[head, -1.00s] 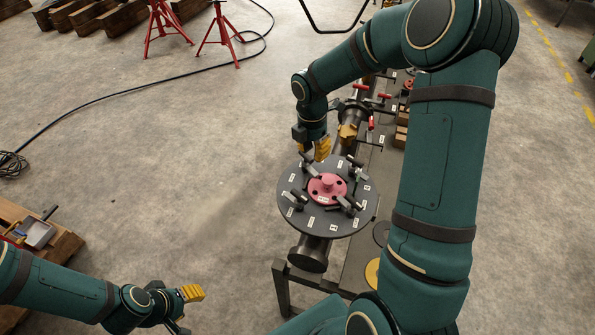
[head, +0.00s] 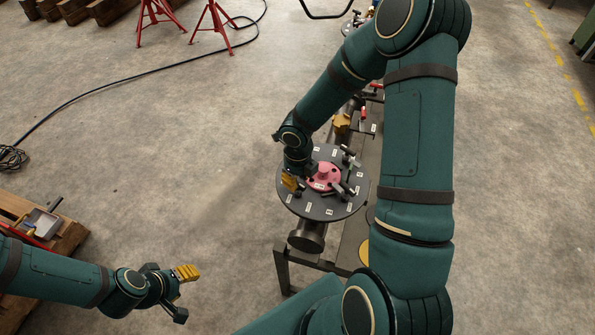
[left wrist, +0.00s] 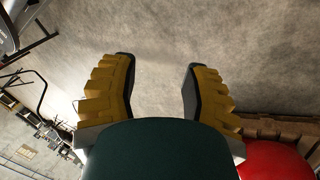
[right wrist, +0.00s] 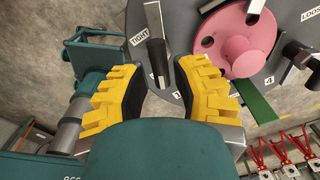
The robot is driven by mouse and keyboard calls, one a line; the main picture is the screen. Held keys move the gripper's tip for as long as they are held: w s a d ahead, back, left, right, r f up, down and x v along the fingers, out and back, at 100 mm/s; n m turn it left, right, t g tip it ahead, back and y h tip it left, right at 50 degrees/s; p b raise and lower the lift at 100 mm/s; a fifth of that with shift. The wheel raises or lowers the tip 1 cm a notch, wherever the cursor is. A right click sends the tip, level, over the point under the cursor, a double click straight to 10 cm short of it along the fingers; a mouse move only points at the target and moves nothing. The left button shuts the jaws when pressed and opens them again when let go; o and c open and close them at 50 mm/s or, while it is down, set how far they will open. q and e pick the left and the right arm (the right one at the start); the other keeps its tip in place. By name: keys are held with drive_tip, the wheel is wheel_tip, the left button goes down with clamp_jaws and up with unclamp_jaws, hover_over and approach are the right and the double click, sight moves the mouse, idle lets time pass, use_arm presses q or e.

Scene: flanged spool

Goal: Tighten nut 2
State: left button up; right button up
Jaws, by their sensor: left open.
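The round dark flange (head: 335,213) sits on the end of a horizontal pipe, with a pink hub (head: 322,178) at its centre. Grey lever-like nut handles stand around the hub. White labels ring the flange; I cannot tell for sure which handle is nut 2. My right gripper (head: 291,184) is at the flange's left side. In the right wrist view its yellow fingers (right wrist: 158,68) are apart, with one grey handle (right wrist: 155,35) showing between and beyond their tips, beside a TIGHT label (right wrist: 139,34). My left gripper (head: 184,290) is open and empty, away from the flange.
A dark bench (head: 345,258) carries the pipe, with a yellow block (head: 342,122) and red-handled parts behind. A wooden pallet (head: 68,238) with a tray lies at the left. Red stands (head: 212,28) and a black cable are on the floor. The floor between is clear.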

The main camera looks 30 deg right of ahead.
sight(298, 182)
wheel_tip(298, 182, down, 4)
drive_tip(key=b, duration=0.3)
drive_tip(key=shift+r+m+b, duration=0.15)
drive_tip(key=shift+m+b, duration=0.2)
drive_tip(key=shift+m, duration=0.05)
drive_tip(key=m+b, duration=1.2)
drive_tip(key=shift+r, duration=0.1)
drive_tip(key=m, duration=0.3)
drive_tip(key=shift+r, duration=0.3)
use_arm(q)
wheel_tip(298, 182, down, 18)
drive_tip(key=s, duration=0.2)
use_arm(e)
drive_tip(key=m, duration=0.6)
drive_tip(key=shift+r+n+p, duration=0.15)
drive_tip(key=shift+n+p, duration=0.6)
drive_tip(key=shift+n, duration=0.15)
wheel_tip(298, 182, up, 6)
drive_tip(key=p, duration=0.5)
drive_tip(key=shift+f, duration=0.25)
use_arm(q)
wheel_tip(298, 182, up, 8)
drive_tip(key=w+p, duration=0.1)
drive_tip(key=shift+w+d, duration=0.2)
drive_tip(key=shift+w, duration=0.15)
use_arm(e)
drive_tip(key=shift+r, duration=0.6)
